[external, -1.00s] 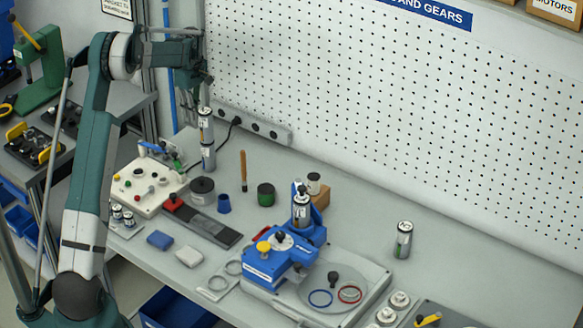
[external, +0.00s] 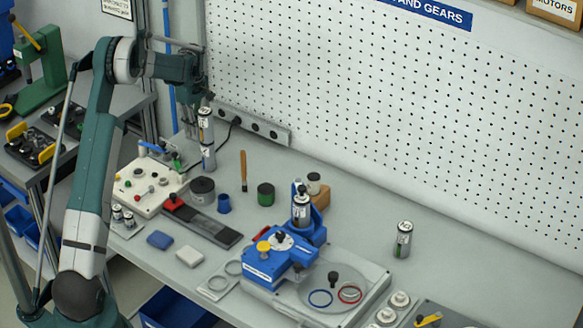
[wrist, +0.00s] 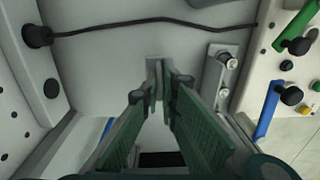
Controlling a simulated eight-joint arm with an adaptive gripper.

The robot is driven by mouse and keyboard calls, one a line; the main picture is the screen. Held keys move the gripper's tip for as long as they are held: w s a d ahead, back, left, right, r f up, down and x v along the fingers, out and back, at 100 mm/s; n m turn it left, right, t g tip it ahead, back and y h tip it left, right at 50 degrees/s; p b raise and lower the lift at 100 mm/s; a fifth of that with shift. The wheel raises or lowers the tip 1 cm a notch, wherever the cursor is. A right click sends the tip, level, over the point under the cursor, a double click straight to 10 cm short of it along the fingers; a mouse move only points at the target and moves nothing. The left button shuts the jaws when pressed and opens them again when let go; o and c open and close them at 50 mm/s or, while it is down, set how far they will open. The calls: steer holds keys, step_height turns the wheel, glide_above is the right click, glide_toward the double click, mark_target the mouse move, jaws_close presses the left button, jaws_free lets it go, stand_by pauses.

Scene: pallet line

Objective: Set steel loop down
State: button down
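Two thin grey metal rings lie on the bench in the external view: one ring (external: 234,267) beside the blue fixture, the other ring (external: 217,283) on a pale plate just in front of it. I cannot tell which one is the steel loop. My gripper (wrist: 158,88) points down at the far left of the bench, by the pegboard, well away from both rings. Its green fingers converge and the grey tips meet in the wrist view. No ring shows between them. In the external view the fingertips are hard to make out beside a silver cylinder (external: 206,125).
A control box (external: 148,185) with levers stands near my gripper; its cable (wrist: 150,22) runs to the wall socket strip (external: 255,125). The blue fixture (external: 270,262) holds the bench middle, with blue (external: 320,298) and red (external: 350,294) rings beside it. The back right bench is mostly clear.

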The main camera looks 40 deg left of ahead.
steer(key=shift+f, duration=0.1)
steer(key=shift+f, duration=1.85)
steer(key=shift+f, duration=0.1)
steer(key=c, duration=2.7)
jaws_free()
steer(key=shift+o, duration=0.2)
step_height(320, 180, up, 12)
steer(key=shift+w, duration=0.3)
